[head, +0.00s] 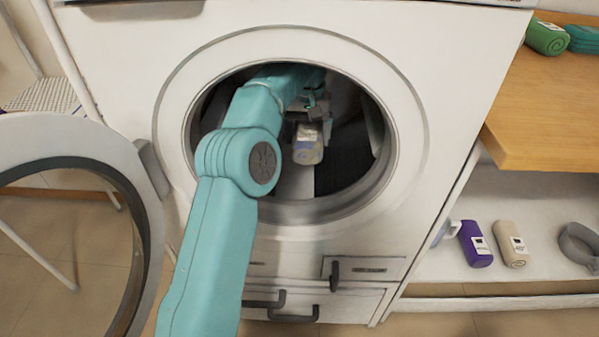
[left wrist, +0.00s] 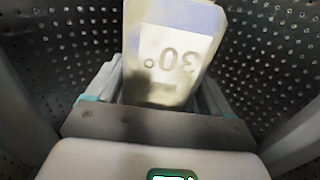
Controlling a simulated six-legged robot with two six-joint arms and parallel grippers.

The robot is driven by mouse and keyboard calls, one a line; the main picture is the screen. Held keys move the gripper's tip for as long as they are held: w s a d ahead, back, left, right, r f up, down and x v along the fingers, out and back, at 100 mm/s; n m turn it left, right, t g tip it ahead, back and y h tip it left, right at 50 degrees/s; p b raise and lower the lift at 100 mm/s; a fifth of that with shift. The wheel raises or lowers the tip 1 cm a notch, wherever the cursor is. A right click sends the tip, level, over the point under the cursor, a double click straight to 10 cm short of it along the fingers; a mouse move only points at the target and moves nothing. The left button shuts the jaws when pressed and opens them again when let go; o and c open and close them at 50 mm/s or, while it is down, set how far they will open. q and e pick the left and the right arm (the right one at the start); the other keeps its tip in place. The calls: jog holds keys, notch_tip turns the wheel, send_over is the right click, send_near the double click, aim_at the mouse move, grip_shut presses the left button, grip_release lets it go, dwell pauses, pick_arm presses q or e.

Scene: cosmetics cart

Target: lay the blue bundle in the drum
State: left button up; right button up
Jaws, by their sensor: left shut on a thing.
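My left arm reaches through the round opening of the white washing machine (head: 284,232). My left gripper (head: 309,120) is inside the drum (head: 348,158), shut on a pale blue bundle (head: 308,146) with a light label. In the left wrist view the bundle (left wrist: 172,50) sits between the fingers of the gripper (left wrist: 158,98), its label reading "30°" upside down. The perforated drum wall (left wrist: 262,60) surrounds it. I cannot tell whether the bundle touches the drum. My right gripper is not in view.
The round door (head: 148,205) stands open at the left. A green bundle (head: 546,37) lies on the wooden top (head: 550,110).

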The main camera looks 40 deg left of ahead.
pick_arm(q)
jog(key=shift+w+a+f, duration=0.1)
jog(key=shift+w, duration=0.05)
jog(key=b, duration=0.6)
send_over(307, 175)
notch_tip(307, 175, down, 7)
jog(key=shift+f, duration=0.2)
notch_tip(307, 175, down, 3)
jog(key=shift+r+b, duration=0.2)
jog(key=shift+b, duration=0.6)
jog(key=shift+r, duration=0.15)
jog(key=o, duration=0.9)
jog(key=shift+f, duration=0.2)
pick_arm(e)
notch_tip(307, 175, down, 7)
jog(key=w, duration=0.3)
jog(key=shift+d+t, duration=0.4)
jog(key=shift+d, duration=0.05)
pick_arm(q)
jog(key=shift+r, duration=0.1)
